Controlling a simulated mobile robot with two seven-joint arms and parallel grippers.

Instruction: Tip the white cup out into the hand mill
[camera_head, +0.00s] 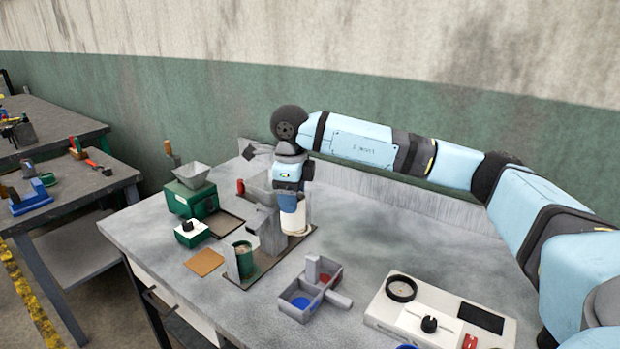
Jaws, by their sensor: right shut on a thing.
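My right gripper (290,200) points down at the back middle of the table and is shut on a white cup (297,218). The cup looks about upright and is partly hidden by the fingers; I cannot tell whether it touches anything below. To its left is a green mill with a grey funnel hopper (192,175) and a wooden-handled crank, which looks like the hand mill. The gripper and cup are apart from this hopper. Inside the cup is not visible. My left gripper is not in view.
A grey machine (270,232) with a red knob stands close beside the gripper, a green cup (243,258) at its front. A green box with a knob (192,233), a tan mat (204,262), a grey divided tray (300,300) and a white scale-like unit (440,325) lie nearer.

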